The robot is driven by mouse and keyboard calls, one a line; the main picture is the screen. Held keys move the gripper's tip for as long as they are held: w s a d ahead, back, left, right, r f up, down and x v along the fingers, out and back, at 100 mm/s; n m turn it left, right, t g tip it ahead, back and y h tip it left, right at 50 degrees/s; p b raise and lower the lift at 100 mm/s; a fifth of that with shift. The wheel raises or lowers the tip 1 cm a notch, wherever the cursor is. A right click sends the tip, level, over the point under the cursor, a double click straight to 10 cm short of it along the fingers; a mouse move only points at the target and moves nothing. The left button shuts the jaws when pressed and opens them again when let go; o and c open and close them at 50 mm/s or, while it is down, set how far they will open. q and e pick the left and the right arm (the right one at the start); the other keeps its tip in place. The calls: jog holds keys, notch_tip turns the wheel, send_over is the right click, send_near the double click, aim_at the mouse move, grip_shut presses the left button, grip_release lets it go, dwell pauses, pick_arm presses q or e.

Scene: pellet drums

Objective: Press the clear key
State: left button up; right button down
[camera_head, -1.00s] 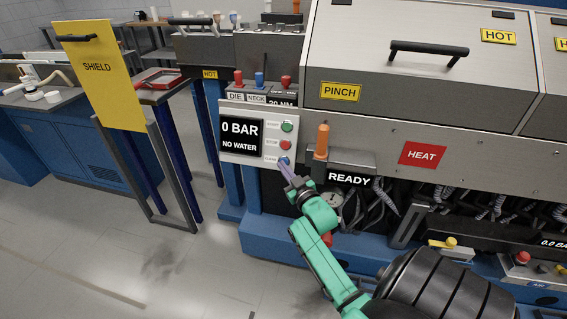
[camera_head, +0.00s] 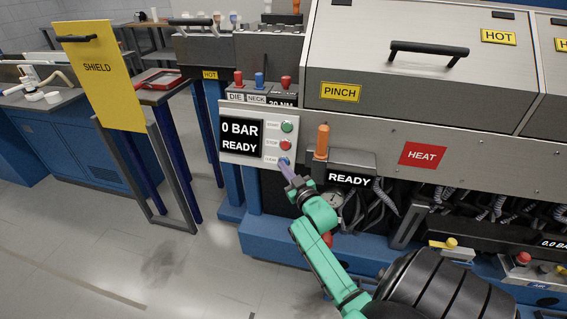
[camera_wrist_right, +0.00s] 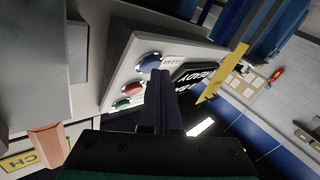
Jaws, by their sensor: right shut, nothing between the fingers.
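The clear key is the blue button (camera_head: 284,161) at the bottom of the key column on the white control panel (camera_head: 229,154). It also shows in the right wrist view (camera_wrist_right: 149,62). The panel's display (camera_head: 241,138) reads "0 BAR" and "READY". My right gripper (camera_head: 286,169) is shut and empty, with its fingertips at the blue key and covering part of it. In the right wrist view the shut fingers (camera_wrist_right: 158,78) point at that key; I cannot tell whether they touch it. My left gripper is not in view.
A green start key (camera_head: 287,127) and a red stop key (camera_head: 286,145) sit above the blue one. An orange handle (camera_head: 322,141) stands just right of the panel. A yellow shield (camera_head: 100,75) stands at left. Open floor lies in front.

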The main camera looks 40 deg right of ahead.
jog(key=shift+s+a+r+p, duration=0.2)
jog(key=shift+s+a+p, duration=0.2)
jog(key=shift+a+p, duration=0.15)
jog(key=s+a+p, duration=0.1)
jog(key=a+r+p, duration=0.1)
jog(key=p, duration=0.1)
jog(key=s+a+p, duration=0.1)
jog(key=a, duration=0.1)
jog(key=shift+s+r, duration=0.35)
dwell(0.4)
